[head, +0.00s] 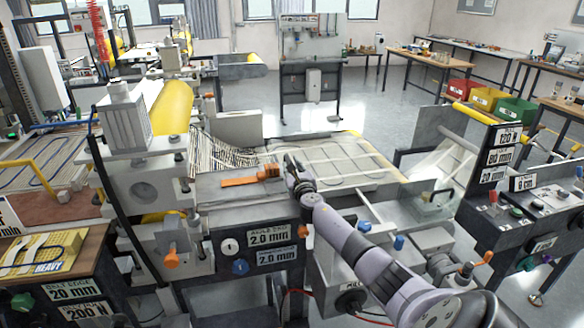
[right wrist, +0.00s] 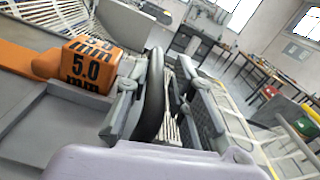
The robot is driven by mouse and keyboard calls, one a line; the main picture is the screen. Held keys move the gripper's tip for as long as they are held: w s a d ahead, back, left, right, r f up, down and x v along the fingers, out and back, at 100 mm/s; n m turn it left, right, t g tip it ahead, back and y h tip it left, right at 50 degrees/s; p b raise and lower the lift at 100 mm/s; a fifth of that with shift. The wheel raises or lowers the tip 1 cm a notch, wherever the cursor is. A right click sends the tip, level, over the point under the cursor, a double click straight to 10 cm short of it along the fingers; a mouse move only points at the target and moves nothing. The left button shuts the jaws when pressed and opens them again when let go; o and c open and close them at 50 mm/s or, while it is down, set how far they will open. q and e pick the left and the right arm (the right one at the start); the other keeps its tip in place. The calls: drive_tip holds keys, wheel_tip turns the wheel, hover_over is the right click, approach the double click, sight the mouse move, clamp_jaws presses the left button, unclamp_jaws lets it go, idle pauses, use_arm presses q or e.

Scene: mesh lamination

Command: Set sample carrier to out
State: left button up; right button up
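No part in view carries a readable "sample carrier" label, so I cannot tell for certain which one it is. A pale flat bed with rounded outlines (head: 345,152) lies right of the rollers in the head view. My right gripper (head: 291,164) is over the near left edge of that bed, beside an orange bar with a block (head: 245,180). In the right wrist view, the orange block (right wrist: 90,66) reads 5.0 mm and lies left of the fingers. My right gripper (right wrist: 168,105) has its two dark pads apart, with pale striped material seen between them. My left gripper is out of view.
A yellow roller (head: 171,108) and grey machine blocks stand at the left. The front panel (head: 272,245) has knobs and a 2.0 mm label. A dark control box (head: 525,210) stands at the right. Red, yellow and green bins (head: 488,98) are behind it.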

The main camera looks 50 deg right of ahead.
drive_tip(key=v, duration=1.2)
drive_tip(key=shift+s+f, duration=0.1)
idle(0.5)
